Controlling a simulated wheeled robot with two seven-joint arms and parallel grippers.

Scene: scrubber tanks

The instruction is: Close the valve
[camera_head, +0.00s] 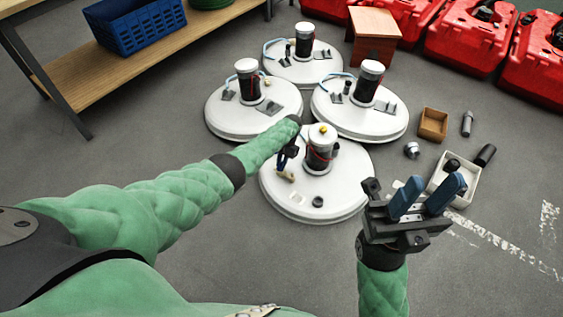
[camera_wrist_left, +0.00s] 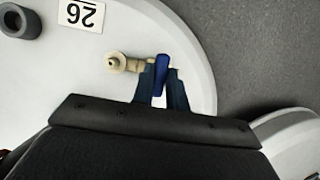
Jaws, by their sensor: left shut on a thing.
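The valve is a beige fitting (camera_wrist_left: 118,62) with a blue handle (camera_wrist_left: 161,73), on the front white round tank (camera_head: 293,205). In the head view the beige fitting (camera_head: 285,174) shows at the tank's left side. In the left wrist view the blue handle points up and down the picture, across the line of the fitting. My left gripper (camera_wrist_left: 161,88) is shut on the blue handle, one finger on each side. In the head view my left gripper (camera_head: 288,157) is small and partly hidden by its wrist. My right gripper (camera_head: 432,192) is open and empty, right of the tank.
Several similar tanks are behind. A white tray (camera_head: 464,190) lies beyond my right gripper. A wooden bench (camera_head: 120,75) stands at left, red containers (camera_head: 470,35) at back right.

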